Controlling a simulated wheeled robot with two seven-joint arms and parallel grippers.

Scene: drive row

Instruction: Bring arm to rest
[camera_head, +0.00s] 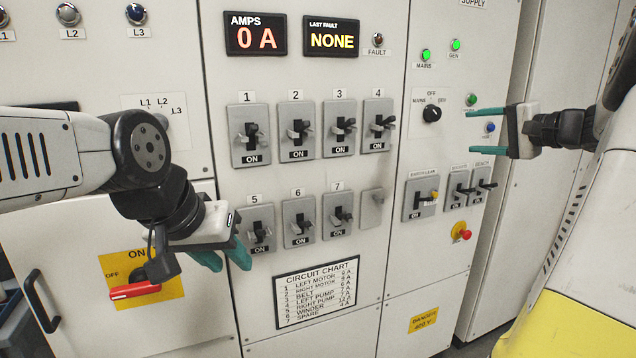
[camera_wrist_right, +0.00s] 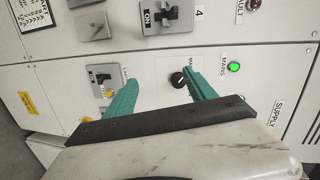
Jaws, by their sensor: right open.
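My right gripper (camera_head: 484,131) is open and empty, in front of the supply section of the cabinet. Its teal fingers point left in the head view, apart from the black selector knob (camera_head: 432,114). In the right wrist view my right gripper (camera_wrist_right: 160,80) shows its two fingers spread, with the knob (camera_wrist_right: 178,80) seen close to one of them. My left gripper (camera_head: 224,258) hangs low at the left, its teal fingers apart and nothing seen between them. It is beside the red-handled main switch (camera_head: 135,290) and left of the circuit chart (camera_head: 316,292).
The cabinet carries numbered breakers, such as breaker 1 (camera_head: 250,135), with ON labels. The amps display (camera_head: 255,34) reads 0 A and the fault display (camera_head: 331,38) NONE. A red emergency button (camera_head: 465,235) sits lower right. The mains lamp (camera_head: 425,55) is green.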

